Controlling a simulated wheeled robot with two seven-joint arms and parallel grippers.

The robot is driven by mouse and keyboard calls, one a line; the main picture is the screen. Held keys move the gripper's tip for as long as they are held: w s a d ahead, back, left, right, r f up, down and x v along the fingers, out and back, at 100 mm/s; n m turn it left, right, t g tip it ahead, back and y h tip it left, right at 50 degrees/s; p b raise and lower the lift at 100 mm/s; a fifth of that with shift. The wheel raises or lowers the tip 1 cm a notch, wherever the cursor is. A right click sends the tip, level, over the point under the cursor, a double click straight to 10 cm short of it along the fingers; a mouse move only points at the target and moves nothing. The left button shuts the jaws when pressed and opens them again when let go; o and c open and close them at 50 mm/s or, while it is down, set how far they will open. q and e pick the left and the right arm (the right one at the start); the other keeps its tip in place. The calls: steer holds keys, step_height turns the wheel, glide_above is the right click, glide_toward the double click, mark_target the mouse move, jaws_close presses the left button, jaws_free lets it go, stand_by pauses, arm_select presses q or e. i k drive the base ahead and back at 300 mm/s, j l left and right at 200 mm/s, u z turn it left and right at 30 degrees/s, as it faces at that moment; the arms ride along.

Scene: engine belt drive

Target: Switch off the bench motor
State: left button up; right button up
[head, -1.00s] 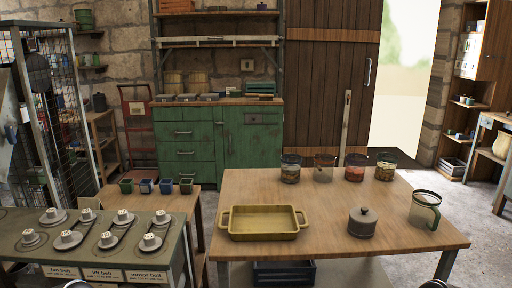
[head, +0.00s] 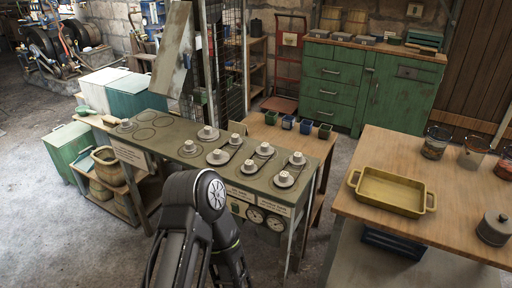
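A green bench (head: 165,150) stands left of centre in the head view, with several light grey pulleys on round bases and dark belts running between some of them. Small label plates and two round gauges (head: 255,214) are on its front side. I cannot make out a motor switch; my dark arm hides part of the bench's front. A tilted grey panel (head: 170,50) stands behind the bench. Neither of my grippers shows; only a dark arm link of mine rises from the bottom edge in front of the bench.
A wooden table (head: 370,145) with a yellow tray (head: 391,192) stands at right. A low table with several small pots (head: 288,123) adjoins the bench. White and green bins (head: 68,143) stand left. Machinery (head: 65,45) is at far left. The left floor is clear.

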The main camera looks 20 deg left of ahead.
mark_target(235, 207)
steer(key=u, duration=1.15)
